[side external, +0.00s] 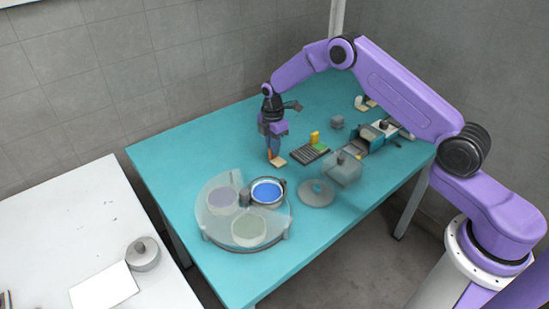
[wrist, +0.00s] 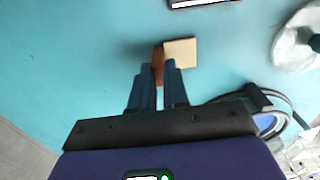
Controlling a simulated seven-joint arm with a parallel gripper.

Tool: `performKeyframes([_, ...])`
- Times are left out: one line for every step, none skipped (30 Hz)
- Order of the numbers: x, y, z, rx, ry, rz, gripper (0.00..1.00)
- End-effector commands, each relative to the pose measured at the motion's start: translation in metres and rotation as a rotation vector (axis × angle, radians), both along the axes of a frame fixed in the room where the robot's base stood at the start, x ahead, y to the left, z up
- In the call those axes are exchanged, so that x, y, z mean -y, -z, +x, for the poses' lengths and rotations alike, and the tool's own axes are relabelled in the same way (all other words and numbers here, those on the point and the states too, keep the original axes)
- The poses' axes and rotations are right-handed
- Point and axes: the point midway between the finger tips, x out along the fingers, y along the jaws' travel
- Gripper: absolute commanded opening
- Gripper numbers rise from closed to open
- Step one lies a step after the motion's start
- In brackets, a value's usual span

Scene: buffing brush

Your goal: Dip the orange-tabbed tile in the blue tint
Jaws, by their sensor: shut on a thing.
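My gripper (side external: 272,152) points down above the teal table, shut on the orange tab (wrist: 158,64) of a small cream tile (side external: 279,161). In the wrist view the tile's pale square (wrist: 180,52) sticks out to the right of the fingertips (wrist: 159,68). I cannot tell whether the tile touches the table. The blue tint (side external: 267,192) is in a metal-rimmed round dish on a round tray (side external: 215,240), in front of and slightly left of my gripper. It looks uncovered. At the wrist view's lower right, part of the blue (wrist: 265,122) shows inside the rim.
Purple (side external: 222,197) and grey-green (side external: 248,229) dishes share the tray, apparently under a clear cover. A slotted rack (side external: 310,153) with a yellow piece (side external: 315,137) stands right of my gripper. A clear box (side external: 343,171) and round lid (side external: 317,193) stand nearer. The table's left part is clear.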

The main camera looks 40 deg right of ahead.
Motion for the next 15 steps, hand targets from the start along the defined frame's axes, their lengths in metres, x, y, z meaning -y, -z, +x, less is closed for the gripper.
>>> performKeyframes([0.0, -0.001, 0.0, 0.001, 0.0, 0.0, 0.0])
performKeyframes([0.0, -0.001, 0.0, 0.001, 0.0, 0.0, 0.0])
performKeyframes([0.0, -0.003, 0.0, 0.001, 0.0, 0.0, 0.0])
performKeyframes([0.0, -0.004, 0.0, 0.001, 0.0, 0.0, 0.0])
performKeyframes([0.0, -0.006, 0.0, 0.001, 0.0, 0.0, 0.0])
performKeyframes([0.0, -0.009, 0.001, 0.002, 0.0, 0.0, 0.0])
performKeyframes([0.0, -0.011, 0.0, 0.001, 0.0, 0.0, 0.0])
performKeyframes([0.0, -0.013, 0.0, 0.001, 0.0, 0.0, 0.0])
performKeyframes([0.0, -0.015, 0.0, 0.001, 0.0, 0.0, 0.0])
performKeyframes([0.0, -0.018, 0.0, 0.002, 0.0, 0.0, 0.0])
performKeyframes([0.0, -0.02, 0.001, 0.002, 0.0, 0.0, 0.0])
performKeyframes([0.0, -0.022, 0.0, 0.001, 0.0, 0.0, 0.0])
performKeyframes([0.0, -0.024, 0.0, 0.001, 0.0, 0.0, 0.0])
performKeyframes([0.0, -0.026, 0.0, 0.0, 0.0, 0.0, 0.0])
performKeyframes([0.0, -0.029, 0.0, 0.001, 0.0, 0.0, 0.0])
